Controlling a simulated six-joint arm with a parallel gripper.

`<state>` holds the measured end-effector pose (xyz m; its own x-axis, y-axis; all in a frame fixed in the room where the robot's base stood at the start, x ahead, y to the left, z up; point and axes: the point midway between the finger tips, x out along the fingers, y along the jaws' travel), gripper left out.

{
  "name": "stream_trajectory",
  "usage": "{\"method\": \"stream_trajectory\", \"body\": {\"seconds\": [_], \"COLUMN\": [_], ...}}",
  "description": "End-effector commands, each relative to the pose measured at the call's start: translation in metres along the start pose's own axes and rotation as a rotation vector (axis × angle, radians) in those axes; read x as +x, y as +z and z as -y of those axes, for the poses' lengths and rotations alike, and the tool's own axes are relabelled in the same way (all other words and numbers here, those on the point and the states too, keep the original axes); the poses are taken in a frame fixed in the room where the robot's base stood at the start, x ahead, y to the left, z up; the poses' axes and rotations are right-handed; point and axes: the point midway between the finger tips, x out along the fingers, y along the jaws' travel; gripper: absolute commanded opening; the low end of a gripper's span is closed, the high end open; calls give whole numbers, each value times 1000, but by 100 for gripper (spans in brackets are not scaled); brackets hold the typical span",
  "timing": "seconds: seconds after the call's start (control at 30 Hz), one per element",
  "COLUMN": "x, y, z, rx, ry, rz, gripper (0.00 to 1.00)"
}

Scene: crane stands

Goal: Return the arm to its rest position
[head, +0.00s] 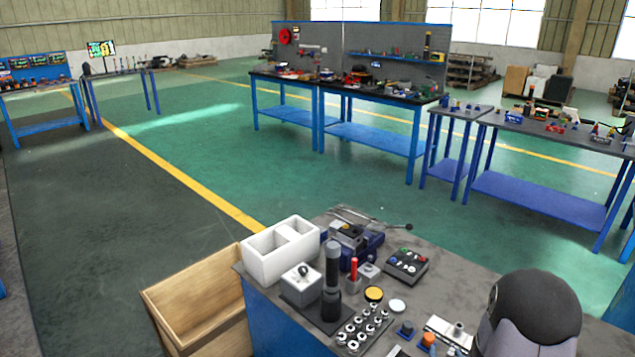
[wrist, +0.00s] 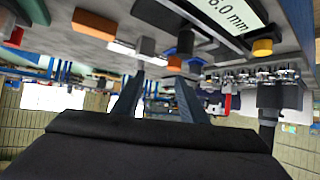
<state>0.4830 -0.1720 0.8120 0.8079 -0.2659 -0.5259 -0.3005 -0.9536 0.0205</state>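My gripper (wrist: 158,92) shows in the wrist view, which is upside down, with the bench top along the upper edge. Its two dark fingers stand apart, with a gap between them and nothing held. Small parts lie beyond the fingers: an orange block (wrist: 94,24), a grey block (wrist: 148,46) and an orange piece (wrist: 180,53). In the head view a dark rounded part of my arm (head: 535,310) is at the lower right, over the bench's front right. The fingers are not visible in the head view.
The workbench (head: 455,285) holds a white divided box (head: 280,250), a dark upright cylinder (head: 331,280), a tray of metal pieces (head: 362,330) and a button box (head: 406,265). A wooden crate (head: 195,300) stands left of it. A display reading 6.0 mm (wrist: 240,14) is near my gripper.

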Motion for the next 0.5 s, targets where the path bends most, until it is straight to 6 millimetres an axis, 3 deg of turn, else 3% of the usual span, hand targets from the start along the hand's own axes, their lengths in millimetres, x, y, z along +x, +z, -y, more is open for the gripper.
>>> {"method": "stream_trajectory", "body": {"seconds": [0.03,0.27,0.5], "x": [-8,-50,-123], "y": [-8,-3,6], "z": [11,49,81], "rx": [-16,-78,-147], "ry": [-17,-73,-121], "rz": [46,309,583], "gripper": [39,39,39]}}
